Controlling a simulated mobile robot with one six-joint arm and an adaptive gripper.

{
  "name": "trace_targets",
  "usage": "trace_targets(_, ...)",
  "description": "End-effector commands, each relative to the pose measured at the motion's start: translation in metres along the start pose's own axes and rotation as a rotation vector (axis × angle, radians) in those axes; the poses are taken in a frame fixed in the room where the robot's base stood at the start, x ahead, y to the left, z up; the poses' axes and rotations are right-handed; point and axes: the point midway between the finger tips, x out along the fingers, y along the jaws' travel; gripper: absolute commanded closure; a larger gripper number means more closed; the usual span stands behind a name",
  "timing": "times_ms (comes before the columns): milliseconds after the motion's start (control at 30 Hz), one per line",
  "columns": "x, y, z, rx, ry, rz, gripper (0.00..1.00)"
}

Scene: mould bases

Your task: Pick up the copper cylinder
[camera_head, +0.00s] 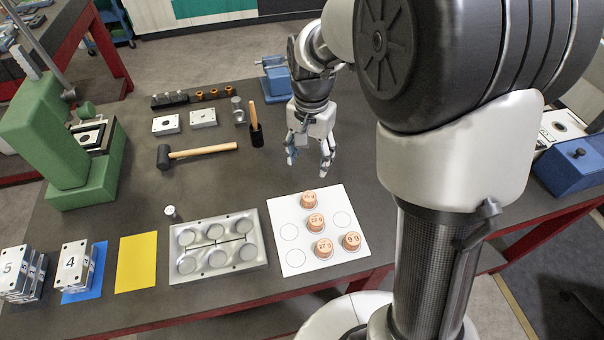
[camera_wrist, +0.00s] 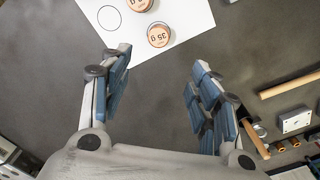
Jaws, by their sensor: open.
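Several copper cylinders with dark number labels stand on a white sheet (camera_head: 288,262) marked with circles, on the dark table. They are the rearmost cylinder (camera_head: 308,199), a middle one (camera_head: 315,222), a front left one (camera_head: 323,248) and a front right one (camera_head: 352,241). My gripper (camera_head: 308,164) is open and empty above the table, behind the sheet. In the wrist view, one copper cylinder (camera_wrist: 159,35) is just beyond the open fingers (camera_wrist: 160,66), apart from them. A second cylinder (camera_wrist: 140,4) is cut off at the top edge.
A metal mould plate (camera_head: 213,272) with round discs lies left of the sheet, near a small metal cylinder (camera_head: 171,212).

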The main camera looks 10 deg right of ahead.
Motion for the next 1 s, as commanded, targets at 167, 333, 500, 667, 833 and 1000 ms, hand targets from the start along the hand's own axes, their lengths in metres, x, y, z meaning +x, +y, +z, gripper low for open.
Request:
trace_targets(167, 0.045, 0.001, 0.001, -0.001, -0.003, 0.003, 0.44)
trace_targets(333, 0.08, 0.001, 0.001, -0.002, -0.002, 0.002, 0.44)
trace_targets(500, 0.1, 0.001, 0.001, -0.002, 0.0, 0.0, 0.44)
trace_targets(667, 0.106, 0.001, 0.001, -0.002, 0.0, 0.0, 0.44)
trace_targets(833, 0.125, 0.003, 0.002, -0.002, -0.001, 0.001, 0.44)
trace_targets(1000, 0.152, 0.004, 0.003, -0.002, -0.002, 0.002, 0.44)
